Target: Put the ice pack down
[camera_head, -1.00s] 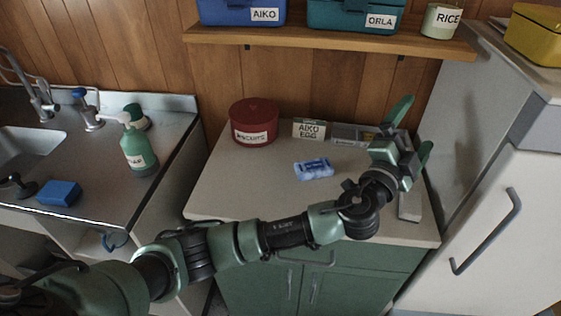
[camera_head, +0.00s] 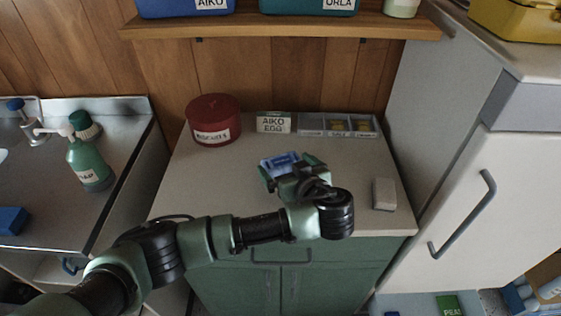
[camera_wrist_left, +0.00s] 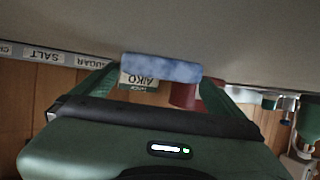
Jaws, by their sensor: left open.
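The ice pack (camera_head: 278,160) is a small blue and white pack lying on the countertop, in front of the AIKO EGG box. My left gripper (camera_head: 289,167) is open, with one finger on each side of the pack and its near part hidden by the gripper. In the left wrist view, which is upside down, the ice pack (camera_wrist_left: 160,67) lies against the counter between the tips of the two spread fingers (camera_wrist_left: 158,82). I cannot tell whether either finger touches it. My right gripper is in neither view.
On the counter (camera_head: 190,190) stand a red biscuits tin (camera_head: 214,120), the AIKO EGG box (camera_head: 274,122) and a grey divided tray (camera_head: 311,123) along the back. A pale block (camera_head: 384,194) lies at the right. A fridge (camera_head: 500,200) bounds the right side; a sink unit (camera_head: 110,215) stands left.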

